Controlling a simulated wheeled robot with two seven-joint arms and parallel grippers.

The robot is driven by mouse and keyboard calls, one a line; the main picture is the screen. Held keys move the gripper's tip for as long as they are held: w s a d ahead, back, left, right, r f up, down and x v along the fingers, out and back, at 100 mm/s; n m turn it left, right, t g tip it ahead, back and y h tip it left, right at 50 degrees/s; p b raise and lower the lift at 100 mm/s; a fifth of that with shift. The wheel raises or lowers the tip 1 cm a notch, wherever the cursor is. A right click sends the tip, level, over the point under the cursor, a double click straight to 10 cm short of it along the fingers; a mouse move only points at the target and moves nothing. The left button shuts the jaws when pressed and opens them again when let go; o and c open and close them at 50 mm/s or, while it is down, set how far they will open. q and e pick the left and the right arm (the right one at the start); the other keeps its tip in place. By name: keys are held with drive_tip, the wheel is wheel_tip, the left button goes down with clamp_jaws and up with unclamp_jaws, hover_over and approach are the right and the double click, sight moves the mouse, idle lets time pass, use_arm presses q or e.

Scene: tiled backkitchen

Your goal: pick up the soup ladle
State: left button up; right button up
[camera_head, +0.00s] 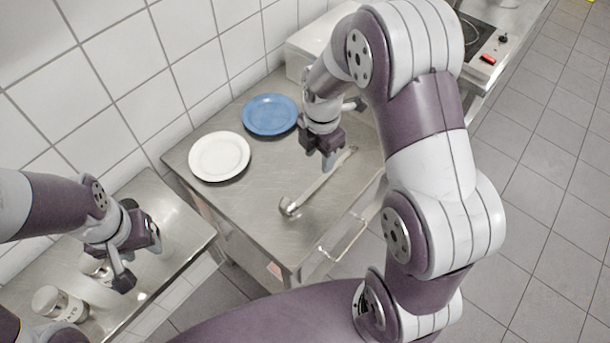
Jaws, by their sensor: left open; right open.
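The soup ladle (312,190) lies on the steel table (262,236). Its bowl points to the lower left and its handle runs up and right. My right gripper (328,158) is open, beside the upper part of the handle; part of the handle's far end shows just right of the fingers. I cannot tell whether the fingers touch it. My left gripper (140,262) is open and empty over the lower steel surface at the left, far from the ladle.
A white plate (219,156) and a blue plate (270,114) lie on the table by the tiled wall. A white box (305,52) stands at the back. Jars, one a labelled shaker (58,304), stand near my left gripper.

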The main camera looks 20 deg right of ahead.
drive_tip(key=n, duration=0.2)
drive_tip(key=p, duration=0.1)
approach(315, 185)
drive_tip(key=shift+s+d+f, duration=0.15)
drive_tip(key=shift+s+f, duration=0.35)
drive_tip(key=f, duration=0.2)
drive_tip(key=f+p, duration=0.1)
drive_tip(key=f, duration=0.1)
drive_tip(key=f+p, duration=0.1)
drive_tip(key=f, duration=0.1)
drive_tip(key=shift+w+a+f, duration=0.2)
drive_tip(key=shift+w+f, duration=0.05)
drive_tip(key=shift+w, duration=0.15)
use_arm(q)
drive_tip(key=r, duration=0.4)
drive_tip(key=shift+s+r, duration=0.15)
drive_tip(key=shift+s, duration=0.1)
use_arm(e)
drive_tip(key=shift+d+f, duration=0.1)
drive_tip(key=shift+f, duration=0.35)
use_arm(q)
drive_tip(key=shift+a, duration=0.1)
use_arm(e)
clamp_jaws()
